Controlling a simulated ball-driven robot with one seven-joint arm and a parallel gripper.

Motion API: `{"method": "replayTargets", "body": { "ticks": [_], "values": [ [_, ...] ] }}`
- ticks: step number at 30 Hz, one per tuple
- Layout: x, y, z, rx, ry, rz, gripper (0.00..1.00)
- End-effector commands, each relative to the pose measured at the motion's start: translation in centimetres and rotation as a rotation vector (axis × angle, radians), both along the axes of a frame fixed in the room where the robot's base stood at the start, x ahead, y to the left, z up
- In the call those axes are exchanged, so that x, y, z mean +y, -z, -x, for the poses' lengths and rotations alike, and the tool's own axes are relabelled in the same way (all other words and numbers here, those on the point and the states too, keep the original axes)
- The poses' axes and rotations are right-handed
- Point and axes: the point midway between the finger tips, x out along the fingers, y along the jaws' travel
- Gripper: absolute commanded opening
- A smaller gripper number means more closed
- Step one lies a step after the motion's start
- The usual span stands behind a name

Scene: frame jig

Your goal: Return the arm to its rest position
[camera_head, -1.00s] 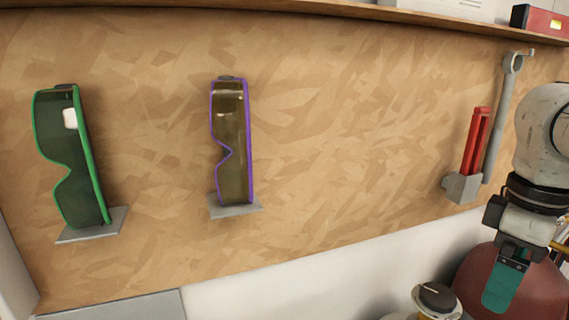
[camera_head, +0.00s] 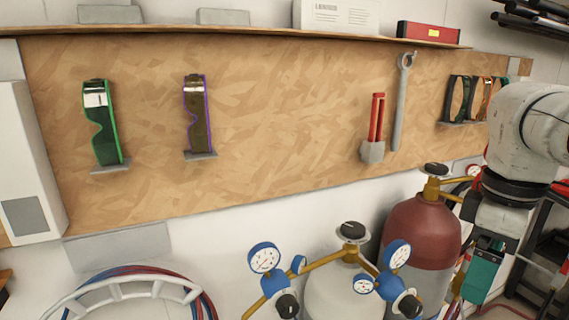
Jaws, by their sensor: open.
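My arm comes in at the right edge, and its gripper (camera_head: 482,268) hangs pointing down at the lower right. A teal fingertip part shows at its end; the gap between the fingers is hard to see from this side. I see nothing held in it. The gripper appears in front of the area right of the dark red gas cylinder (camera_head: 420,232), and I cannot tell how far apart they are.
A wooden wall board (camera_head: 270,120) carries green-rimmed goggles (camera_head: 104,125), purple-rimmed goggles (camera_head: 197,115), a red-handled tool (camera_head: 376,118) and a grey wrench (camera_head: 401,100). Blue gauges (camera_head: 264,258) sit on a white cylinder (camera_head: 345,290). A hose reel (camera_head: 135,288) stands lower left.

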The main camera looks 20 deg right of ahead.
Motion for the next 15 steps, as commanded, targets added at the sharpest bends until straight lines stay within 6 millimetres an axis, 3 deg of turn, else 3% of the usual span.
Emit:
{"method": "replayTargets", "body": {
  "ticks": [15],
  "values": [
    [3.5,0.2,-4.3,-0.174,-0.067,-0.11,0.91]
  ]
}}
